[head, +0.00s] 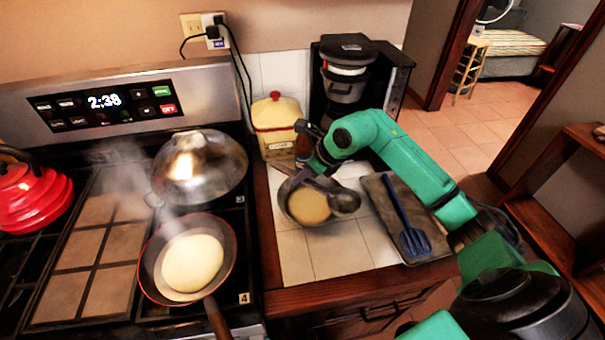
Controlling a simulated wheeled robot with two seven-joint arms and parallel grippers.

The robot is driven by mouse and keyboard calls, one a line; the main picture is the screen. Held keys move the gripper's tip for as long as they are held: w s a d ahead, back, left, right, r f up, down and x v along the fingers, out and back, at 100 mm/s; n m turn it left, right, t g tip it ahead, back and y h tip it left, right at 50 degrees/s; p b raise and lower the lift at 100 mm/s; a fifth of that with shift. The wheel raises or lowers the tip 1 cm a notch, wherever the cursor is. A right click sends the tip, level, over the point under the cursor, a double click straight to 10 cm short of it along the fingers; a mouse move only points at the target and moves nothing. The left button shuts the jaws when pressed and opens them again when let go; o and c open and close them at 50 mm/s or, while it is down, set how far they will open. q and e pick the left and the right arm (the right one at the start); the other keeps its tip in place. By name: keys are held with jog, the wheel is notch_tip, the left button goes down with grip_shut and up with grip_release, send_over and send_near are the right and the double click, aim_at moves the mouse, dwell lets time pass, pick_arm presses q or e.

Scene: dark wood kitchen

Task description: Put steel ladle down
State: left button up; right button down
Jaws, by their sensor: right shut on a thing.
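The steel ladle (344,201) is in the head view, right of centre. Its round bowl is over the right rim of a metal mixing bowl (293,209) with pale yellow batter (308,206) inside. My right gripper (308,178) is over the far side of the mixing bowl and is shut on the ladle. I cannot tell whether the ladle touches the mixing bowl. My left gripper is out of view.
A tray (386,222) with a blue spatula (407,222) lies right of the mixing bowl. A coffee maker (346,80), a yellow canister (275,125) and a brown bottle (302,150) stand behind. On the stove, a steaming pan (150,262) holds a pancake (192,263). Front counter tiles (335,257) are clear.

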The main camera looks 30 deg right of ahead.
aim_at(323, 190)
jog(key=shift+f+b, duration=0.35)
jog(key=shift+f, duration=0.05)
jog(key=c, duration=0.7)
grip_release()
jog(key=shift+r+p, duration=0.7)
jog(key=shift+p, duration=0.05)
jog(key=shift+s+d+r, duration=0.15)
jog(key=shift+r, duration=0.1)
jog(key=b+v, duration=0.3)
jog(key=v, duration=0.8)
jog(key=shift+s+r, duration=0.1)
jog(key=shift+r, duration=0.1)
